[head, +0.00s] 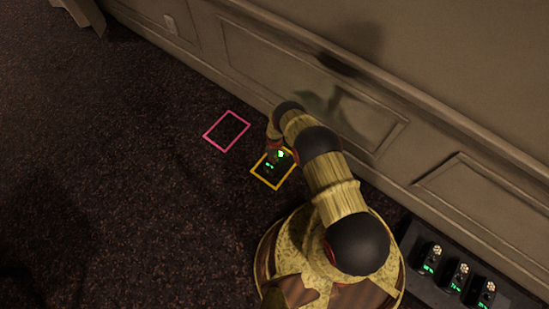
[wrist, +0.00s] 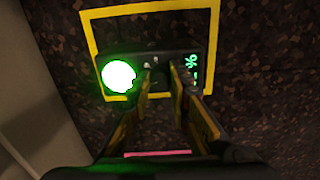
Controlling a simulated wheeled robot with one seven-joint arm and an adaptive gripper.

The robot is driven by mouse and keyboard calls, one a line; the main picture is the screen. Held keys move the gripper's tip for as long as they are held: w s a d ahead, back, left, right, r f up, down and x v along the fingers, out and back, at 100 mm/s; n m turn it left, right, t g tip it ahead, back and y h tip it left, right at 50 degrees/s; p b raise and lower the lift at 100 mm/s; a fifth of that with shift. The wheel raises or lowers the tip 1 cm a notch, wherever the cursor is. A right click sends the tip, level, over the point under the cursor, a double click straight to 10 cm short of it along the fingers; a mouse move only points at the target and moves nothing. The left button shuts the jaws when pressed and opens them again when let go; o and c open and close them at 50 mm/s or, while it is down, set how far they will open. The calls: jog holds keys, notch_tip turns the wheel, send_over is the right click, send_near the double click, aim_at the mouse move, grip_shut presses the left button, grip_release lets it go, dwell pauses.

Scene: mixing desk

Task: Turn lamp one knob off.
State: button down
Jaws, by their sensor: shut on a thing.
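A small black device (wrist: 150,54) sits within a yellow square outline (wrist: 88,45) on the floor. The same device (head: 273,164) also shows in the head view. A round lamp (wrist: 119,76) on its left glows bright green in the wrist view, with green marks (wrist: 192,62) at its right end. My gripper (wrist: 165,80) reaches down to the middle of the device with its fingertips close together. It is shut on the knob, which is mostly hidden between the fingers. In the head view my arm partly covers the gripper.
A pink square outline (head: 227,131) lies empty on the carpet beside the yellow one. A dark tray (head: 425,289) with several similar black devices showing green marks stands at the lower right. A panelled wall (head: 350,110) runs close behind. The carpet to the left is clear.

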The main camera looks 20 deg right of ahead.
jog(key=n, duration=0.3)
jog(key=shift+n, duration=0.4)
jog(key=n, duration=1)
dwell(0.3)
jog(key=c, duration=1.6)
grip_release()
jog(key=shift+c, duration=0.2)
notch_tip(320, 180, up, 12)
